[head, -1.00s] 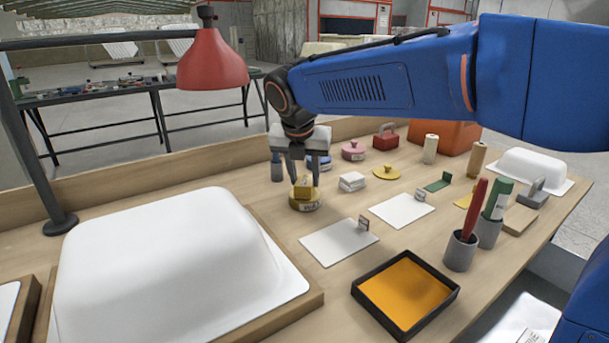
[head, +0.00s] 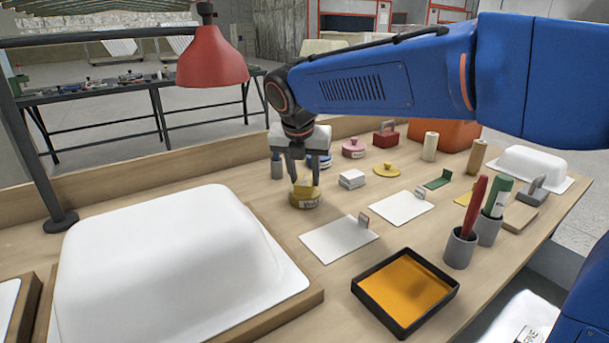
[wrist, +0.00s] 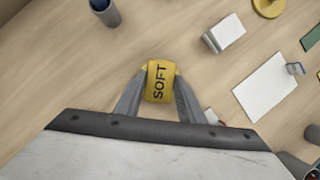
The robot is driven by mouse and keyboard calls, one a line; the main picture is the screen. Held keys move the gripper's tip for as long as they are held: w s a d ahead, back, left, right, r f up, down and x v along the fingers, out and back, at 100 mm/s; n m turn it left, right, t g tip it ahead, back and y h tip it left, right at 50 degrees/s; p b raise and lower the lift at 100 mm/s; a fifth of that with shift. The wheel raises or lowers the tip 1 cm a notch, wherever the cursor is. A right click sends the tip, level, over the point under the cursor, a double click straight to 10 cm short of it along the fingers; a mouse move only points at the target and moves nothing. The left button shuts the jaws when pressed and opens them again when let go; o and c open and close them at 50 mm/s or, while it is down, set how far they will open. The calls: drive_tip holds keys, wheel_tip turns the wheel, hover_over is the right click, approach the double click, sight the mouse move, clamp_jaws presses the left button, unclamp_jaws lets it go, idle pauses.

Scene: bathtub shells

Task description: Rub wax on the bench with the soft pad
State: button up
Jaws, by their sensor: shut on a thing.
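My gripper (head: 303,172) points down over the wooden bench (head: 245,230), near its middle. It is shut on the yellow soft pad (wrist: 159,82), whose block carries the word SOFT in the wrist view. In the head view the pad (head: 304,188) is just above or on a round yellow-brown piece with a label (head: 306,202). I cannot tell whether this piece is a wax tin or part of the pad, nor whether the pad touches it. The underside of the pad is hidden.
A large white tub shell (head: 160,250) fills the left front. Two white sheets (head: 338,240) lie right of the gripper. A black tray with orange inside (head: 405,290) is at the front. Cups with red and green tools (head: 461,248) stand at right. A red lamp (head: 211,58) hangs at left.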

sight(304, 180)
drive_tip(key=shift+r, duration=3.5)
